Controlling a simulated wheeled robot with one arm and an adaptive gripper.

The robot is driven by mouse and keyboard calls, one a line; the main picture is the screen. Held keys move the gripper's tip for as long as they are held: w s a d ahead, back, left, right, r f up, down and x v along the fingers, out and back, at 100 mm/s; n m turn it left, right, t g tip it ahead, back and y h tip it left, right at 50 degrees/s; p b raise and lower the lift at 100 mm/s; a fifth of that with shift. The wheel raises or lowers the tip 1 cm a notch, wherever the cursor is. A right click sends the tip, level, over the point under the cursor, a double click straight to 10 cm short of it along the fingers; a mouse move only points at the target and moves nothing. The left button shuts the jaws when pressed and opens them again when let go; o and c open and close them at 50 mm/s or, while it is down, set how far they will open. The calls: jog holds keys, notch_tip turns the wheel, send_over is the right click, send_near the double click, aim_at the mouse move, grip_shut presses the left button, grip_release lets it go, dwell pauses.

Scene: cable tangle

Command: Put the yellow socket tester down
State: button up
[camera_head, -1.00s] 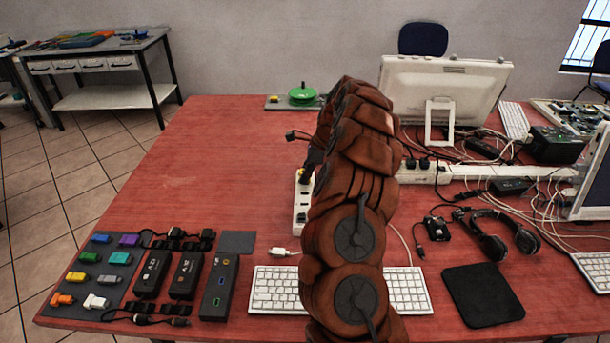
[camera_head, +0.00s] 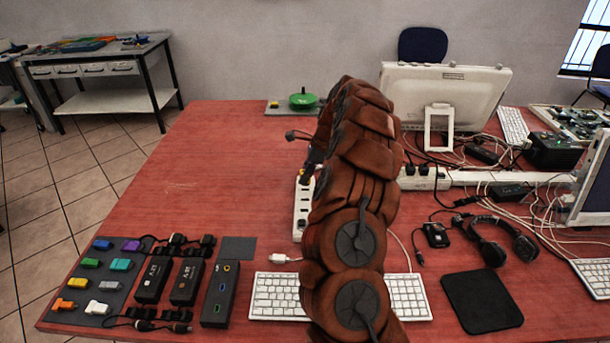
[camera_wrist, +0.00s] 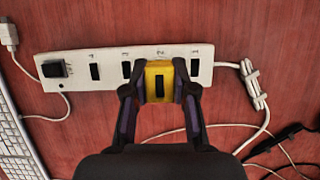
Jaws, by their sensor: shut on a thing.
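The yellow socket tester (camera_wrist: 159,72) is between the two dark fingers of my gripper (camera_wrist: 159,88) in the wrist view. The fingers are shut on its sides, and a dark slot shows on its face. It overlaps the white power strip (camera_wrist: 110,70), toward the strip's right end. I cannot tell whether it touches the strip or is held above it.
A white keyboard (camera_head: 279,296) lies in front. Small coloured adapters lie on a dark mat (camera_head: 85,272) at left. The table (camera_head: 220,170) left of the strip is largely clear.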

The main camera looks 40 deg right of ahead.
grip_shut()
jog(key=s+a+r+n+g+b, duration=0.1)
jog(key=s+a, duration=0.2)
jog(key=a, duration=0.5)
jog(key=s+a+r+n, duration=0.1)
jog(key=s+a+n, duration=0.15)
jog(key=a, duration=0.55)
jog(key=shift+n+g+y, duration=0.3)
jog(key=shift+n+y, duration=0.15)
jog(key=shift+y, duration=0.05)
jog(key=s+a, duration=0.3)
jog(key=s, duration=0.2)
jog(key=s+a+f+b, duration=0.1)
jog(key=s+a, duration=0.7)
jog(key=s, duration=0.1)
jog(key=shift+s+a+f+b, duration=0.2)
jog(key=shift+s+f+b, duration=0.1)
jog(key=shift+f+b, duration=0.05)
jog(key=shift+s+a+f, duration=0.25)
jog(key=shift+s+a, duration=0.1)
jog(key=shift+s, duration=0.4)
jog(key=w+p, duration=0.1)
jog(key=w, duration=0.4)
jog(key=w+f+p, duration=0.1)
jog(key=w, duration=0.9)
jog(key=shift+w+d+f+p, duration=0.25)
jog(key=shift+w+d+p, duration=0.05)
jog(key=shift+w+p, duration=0.1)
jog(key=shift+f+p, duration=0.45)
jog(key=shift+f, duration=1.3)
